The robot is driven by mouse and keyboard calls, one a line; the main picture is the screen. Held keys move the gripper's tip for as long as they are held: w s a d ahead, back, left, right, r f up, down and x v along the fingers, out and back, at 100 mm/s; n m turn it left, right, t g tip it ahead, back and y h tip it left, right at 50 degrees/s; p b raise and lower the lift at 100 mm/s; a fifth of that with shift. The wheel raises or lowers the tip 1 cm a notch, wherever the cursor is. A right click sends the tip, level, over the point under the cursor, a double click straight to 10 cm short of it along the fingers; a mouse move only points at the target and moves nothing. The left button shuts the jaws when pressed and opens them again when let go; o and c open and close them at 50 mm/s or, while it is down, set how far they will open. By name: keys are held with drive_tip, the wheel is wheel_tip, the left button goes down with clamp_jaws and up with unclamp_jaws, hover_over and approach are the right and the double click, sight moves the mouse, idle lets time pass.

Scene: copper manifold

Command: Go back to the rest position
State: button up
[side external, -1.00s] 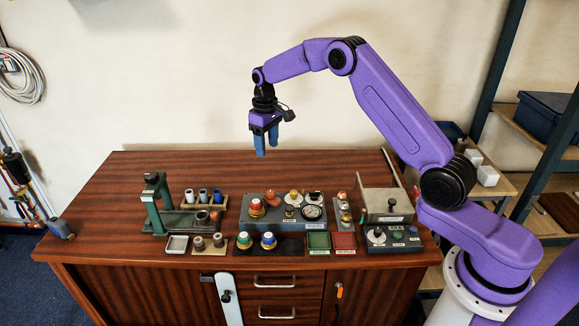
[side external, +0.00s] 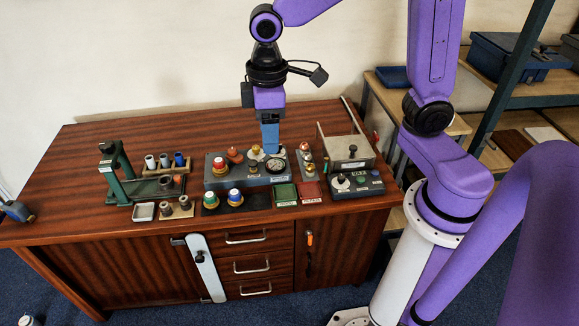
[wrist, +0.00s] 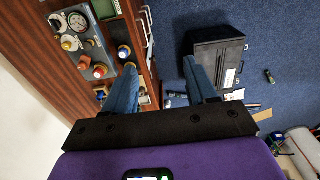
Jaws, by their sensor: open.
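My gripper (side external: 270,148) hangs with its blue fingers pointing down in the side external view, overlapping the back of the grey manifold block (side external: 222,180) in the picture. In the wrist view my gripper (wrist: 159,64) is open, with nothing between its fingers. There the left finger overlaps the bench side and the right finger overlaps a dark case on the floor. The manifold block, with its gauge (side external: 275,165) and coloured knobs, also shows at upper left in the wrist view.
A green stand (side external: 117,170) and several cups are at left on the wooden bench (side external: 75,165). A green tray (side external: 285,194), a red tray (side external: 310,191) and a control box (side external: 357,184) are at right. The dark case (wrist: 215,58) lies on blue carpet.

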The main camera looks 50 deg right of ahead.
drive_tip(key=s+d+n, duration=0.1)
drive_tip(key=s+d, duration=0.2)
drive_tip(key=s, duration=0.6)
drive_tip(key=s+d+f+n, duration=0.1)
drive_tip(key=s+d+n, duration=0.1)
drive_tip(key=s, duration=0.6)
drive_tip(key=shift+s+d+f+n, duration=0.15)
drive_tip(key=shift+s+d+n, duration=0.2)
drive_tip(key=shift+d, duration=0.5)
